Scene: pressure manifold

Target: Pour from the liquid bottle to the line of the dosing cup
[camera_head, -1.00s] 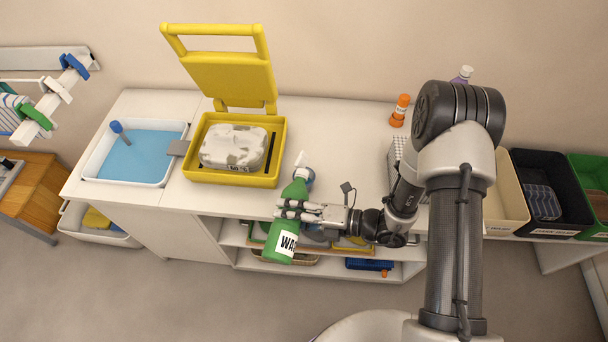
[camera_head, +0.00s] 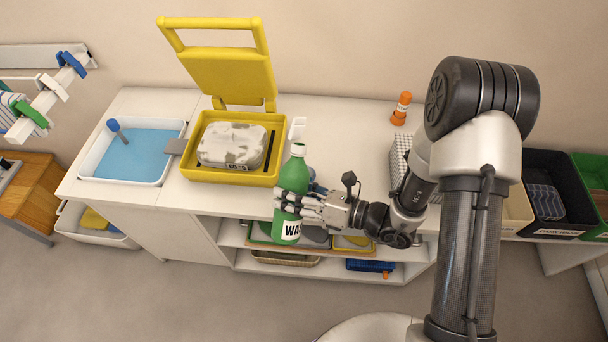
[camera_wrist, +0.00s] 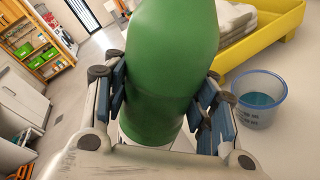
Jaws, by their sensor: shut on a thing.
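My gripper (camera_head: 287,203) is shut around the middle of a green bottle (camera_head: 291,174) with a pale top and a white label reading "WAS". The dosing cup (camera_wrist: 259,98), clear with a blue rim, stands on the counter to the right of the bottle in the wrist view. It holds blue liquid and has dark marks; I cannot tell its level against the line. In the head view the cup (camera_head: 316,185) is mostly hidden behind bottle and gripper.
An open yellow case (camera_head: 233,178) with a grey-white patterned item (camera_head: 232,146) stands behind the bottle. A white tray (camera_head: 88,168) with a blue surface is at the left. An orange bottle (camera_head: 401,108) stands at the back. Bins (camera_head: 548,190) are at the right.

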